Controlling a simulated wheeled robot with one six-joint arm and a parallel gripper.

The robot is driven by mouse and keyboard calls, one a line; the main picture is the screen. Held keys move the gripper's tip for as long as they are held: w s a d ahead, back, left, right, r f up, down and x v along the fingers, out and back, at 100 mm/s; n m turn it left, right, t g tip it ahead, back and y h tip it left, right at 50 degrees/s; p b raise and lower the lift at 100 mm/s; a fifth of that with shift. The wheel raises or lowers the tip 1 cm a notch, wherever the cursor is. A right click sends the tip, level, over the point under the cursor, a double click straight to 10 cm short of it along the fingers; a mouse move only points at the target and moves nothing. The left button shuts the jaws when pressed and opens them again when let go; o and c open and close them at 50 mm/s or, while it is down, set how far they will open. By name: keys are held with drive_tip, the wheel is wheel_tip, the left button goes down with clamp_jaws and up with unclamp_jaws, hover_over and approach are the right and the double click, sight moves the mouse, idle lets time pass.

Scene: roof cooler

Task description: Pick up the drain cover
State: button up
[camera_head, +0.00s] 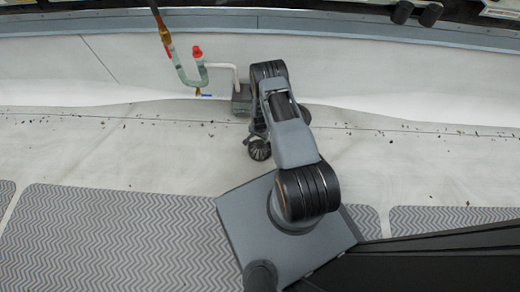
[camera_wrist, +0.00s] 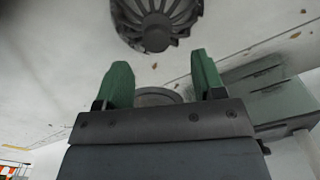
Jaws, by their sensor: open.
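The drain cover (camera_wrist: 158,22) is a dark, round, ribbed dome. In the wrist view it is at the top edge, partly cut off, beyond the fingertips. In the head view the drain cover (camera_head: 260,150) lies on the pale roof, just below my arm's far end. My gripper (camera_wrist: 161,78) is open, its two green-padded fingers apart with nothing held between them. A grey round shape (camera_wrist: 157,96), perhaps a drain opening, shows behind the gap between the fingers. In the head view the fingers are mostly hidden by my arm.
A grey box (camera_wrist: 270,95) stands right of my gripper in the wrist view. A white pipe (camera_head: 222,68) and a copper-and-green pipe with a red valve handle (camera_head: 197,52) stand by the parapet. Small debris is scattered along it. Patterned grey walkway mats (camera_head: 110,240) lie nearer.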

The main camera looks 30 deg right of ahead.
sight(260, 142)
drive_tip(key=shift+s+f+b, duration=0.2)
drive_tip(key=shift+f+b, duration=1.4)
drive_tip(key=shift+f, duration=1.55)
clamp_jaws()
